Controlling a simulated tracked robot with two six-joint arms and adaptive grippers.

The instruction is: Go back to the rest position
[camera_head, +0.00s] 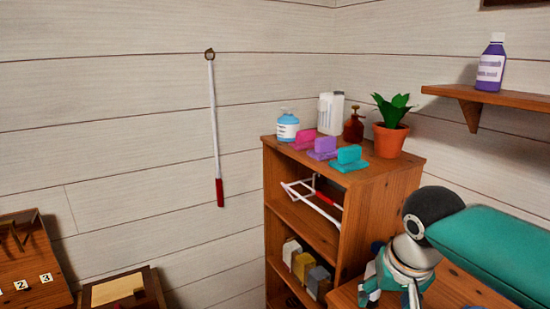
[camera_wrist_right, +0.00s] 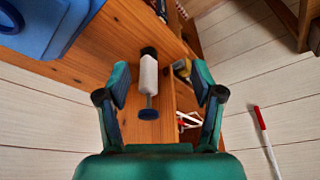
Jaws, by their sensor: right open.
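My right gripper (camera_head: 392,291) shows at the lower right of the head view, its teal fingers low over a wooden surface (camera_head: 452,291) beside the shelf unit. In the right wrist view the same gripper (camera_wrist_right: 160,82) has its two fingers spread wide apart. A white cylinder with dark ends (camera_wrist_right: 149,76) shows between and beyond the fingers, with no finger touching it that I can see. My right arm hides part of the wooden surface in the head view. My left gripper is in neither view.
A wooden shelf unit (camera_head: 388,205) stands close by, with a potted plant (camera_head: 390,138), bottles and coloured blocks on top. A wall shelf (camera_head: 500,98) is at right. A blue box (camera_wrist_right: 38,25) is at upper left in the wrist view. A red-and-white stick (camera_head: 215,125) hangs on the wall.

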